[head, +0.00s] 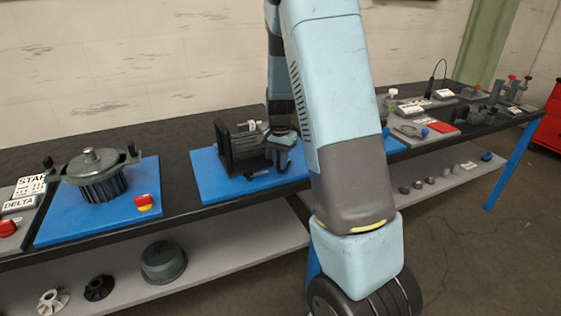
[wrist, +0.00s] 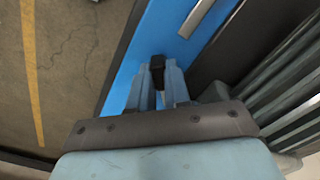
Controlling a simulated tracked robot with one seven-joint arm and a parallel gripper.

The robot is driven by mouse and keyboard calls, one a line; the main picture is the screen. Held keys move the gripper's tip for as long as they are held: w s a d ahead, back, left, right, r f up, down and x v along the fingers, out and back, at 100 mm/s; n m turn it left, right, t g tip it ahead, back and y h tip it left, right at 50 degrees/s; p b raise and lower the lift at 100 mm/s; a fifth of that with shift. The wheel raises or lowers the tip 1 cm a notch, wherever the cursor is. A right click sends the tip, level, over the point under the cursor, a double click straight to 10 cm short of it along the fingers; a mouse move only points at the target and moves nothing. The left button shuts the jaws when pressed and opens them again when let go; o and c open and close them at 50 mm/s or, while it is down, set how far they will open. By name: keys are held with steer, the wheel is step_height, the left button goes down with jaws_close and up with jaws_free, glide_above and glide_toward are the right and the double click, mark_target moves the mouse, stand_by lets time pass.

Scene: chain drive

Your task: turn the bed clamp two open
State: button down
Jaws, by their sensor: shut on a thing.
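My gripper (wrist: 158,78) is shut on a small black handle (wrist: 157,65) in the wrist view. The handle stands between the two light blue fingertips, over the blue base plate (wrist: 150,38). I take it for the lever of bed clamp two; no label shows. In the head view my gripper (head: 284,158) is low at the front right of a dark machine with a motor (head: 240,150) on the blue plate (head: 212,190). The handle's lower part and the clamp body are hidden. I cannot tell how far the clamp is turned.
A second blue plate (head: 60,228) on the left carries a finned dark housing (head: 95,180) and a red-yellow switch (head: 146,202). Tools and small parts lie on the bench's right end. A lower shelf (head: 225,250) holds loose parts. In the wrist view, ribbed metal (wrist: 290,90) is close on the right.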

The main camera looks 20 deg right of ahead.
mark_target(279, 161)
steer(key=m, duration=0.4)
steer(key=shift+s+a+f+m, duration=0.1)
steer(key=shift+a+f+m, duration=0.1)
steer(key=shift+m, duration=2)
steer(key=c, duration=1.4)
jaws_free()
steer(key=o, duration=0.3)
steer(key=shift+w, duration=0.2)
steer(key=shift+r, duration=0.15)
step_height(279, 161, up, 14)
steer(key=shift+f, duration=0.25)
